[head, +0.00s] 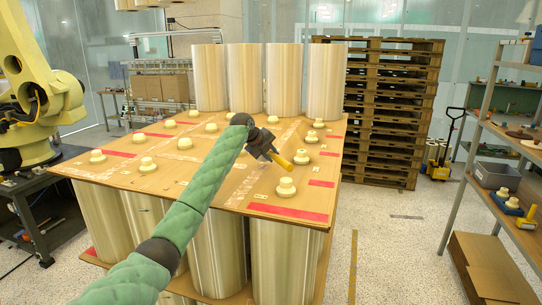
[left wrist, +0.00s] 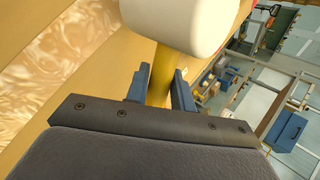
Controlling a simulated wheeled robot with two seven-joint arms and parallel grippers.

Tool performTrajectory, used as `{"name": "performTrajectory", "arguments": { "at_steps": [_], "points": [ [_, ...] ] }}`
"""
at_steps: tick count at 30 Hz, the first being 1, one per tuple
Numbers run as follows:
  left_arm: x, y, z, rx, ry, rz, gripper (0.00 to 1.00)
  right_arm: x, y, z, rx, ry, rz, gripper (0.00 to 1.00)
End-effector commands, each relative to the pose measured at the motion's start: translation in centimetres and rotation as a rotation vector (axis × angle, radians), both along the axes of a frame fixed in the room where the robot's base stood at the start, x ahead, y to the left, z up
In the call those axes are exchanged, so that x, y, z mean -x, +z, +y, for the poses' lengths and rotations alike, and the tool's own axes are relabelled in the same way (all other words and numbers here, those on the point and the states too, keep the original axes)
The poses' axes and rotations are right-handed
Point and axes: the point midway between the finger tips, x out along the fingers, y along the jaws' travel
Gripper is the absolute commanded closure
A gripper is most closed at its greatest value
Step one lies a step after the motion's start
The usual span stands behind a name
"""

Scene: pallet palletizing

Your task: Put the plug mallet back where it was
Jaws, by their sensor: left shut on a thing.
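The plug mallet has a yellow handle (head: 283,162) and a large white head (left wrist: 178,18). My left gripper (head: 268,153) is over the right part of the brown board (head: 232,190) that lies on the wrapped rolls. In the left wrist view its blue fingers (left wrist: 160,95) are closed on the yellow handle, with the white head beyond them. In the head view I cannot tell the mallet's head from the cream plug (head: 301,158) beside it. My right gripper is not in view.
Several cream plugs, such as one at the front right (head: 286,188), stand on the board. Wrapped rolls (head: 245,78) stand on its far side. A shelf (head: 505,135) at the right bears a grey bin (head: 497,176) and a blue holder with plugs (head: 508,203). Open floor (head: 395,245) lies between.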

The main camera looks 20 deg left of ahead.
Motion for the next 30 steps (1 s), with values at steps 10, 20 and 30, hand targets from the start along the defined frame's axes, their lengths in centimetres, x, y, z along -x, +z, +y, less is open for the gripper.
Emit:
{"name": "performTrajectory", "arguments": {
  "at_steps": [10, 20, 30],
  "points": [
    [0.0, -1.3, 0.0, 0.001, 0.0, -0.001, 1.0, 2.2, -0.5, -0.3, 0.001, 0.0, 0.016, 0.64],
    [0.0, -1.7, 0.0, 0.001, 0.0, -0.001, 1.0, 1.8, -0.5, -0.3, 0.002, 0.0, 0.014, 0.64],
    [0.0, -2.5, 0.0, 0.001, 0.0, -0.002, 1.0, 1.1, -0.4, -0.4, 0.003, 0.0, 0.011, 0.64]
  ]
}}
